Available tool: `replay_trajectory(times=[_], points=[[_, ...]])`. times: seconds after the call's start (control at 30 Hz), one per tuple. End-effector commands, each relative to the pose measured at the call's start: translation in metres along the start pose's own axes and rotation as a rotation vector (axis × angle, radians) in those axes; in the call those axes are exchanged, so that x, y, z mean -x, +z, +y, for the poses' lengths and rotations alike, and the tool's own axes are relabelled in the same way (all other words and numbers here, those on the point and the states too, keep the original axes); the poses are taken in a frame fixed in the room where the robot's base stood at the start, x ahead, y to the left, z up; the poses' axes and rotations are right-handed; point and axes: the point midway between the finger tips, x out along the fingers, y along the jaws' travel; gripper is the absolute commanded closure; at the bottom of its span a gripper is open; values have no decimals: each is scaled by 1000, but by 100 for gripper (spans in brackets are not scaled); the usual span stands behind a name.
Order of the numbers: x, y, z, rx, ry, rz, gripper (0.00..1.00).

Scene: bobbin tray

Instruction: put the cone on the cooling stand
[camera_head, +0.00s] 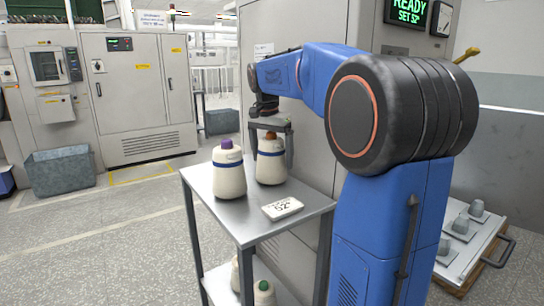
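A cream cone with an orange top (271,165) stands upright at the back of the upper shelf of a grey metal stand (253,219). My gripper (272,157) points down over this cone, one finger on each side of its upper part. Whether the fingers touch it is too small to tell. A second cream cone with a purple top and blue band (229,177) stands upright at the front left of the same shelf, clear of the gripper. A small white sign (283,208) reading about 52° lies at the shelf's right. I cannot tell whether this is the cooling stand.
More cones, one with a green top (264,293), stand on the lower shelf. A pale tray (478,245) with several grey cups is at the right, beyond my arm. A tall grey cabinet (306,150) is close behind the stand. A grey bin (60,174) sits left; floor between is clear.

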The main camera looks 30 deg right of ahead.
Motion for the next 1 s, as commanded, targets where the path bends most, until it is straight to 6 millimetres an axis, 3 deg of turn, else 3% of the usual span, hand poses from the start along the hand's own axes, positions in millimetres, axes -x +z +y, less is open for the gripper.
replay_trajectory(times=[0.3, 0.47, 1.0], points=[[1, 0, 0, 0, 0, 0, 5], [12, -1, 0, 0, -1, 1, 5], [105, -1, -1, 0, -1, 1, 5]])
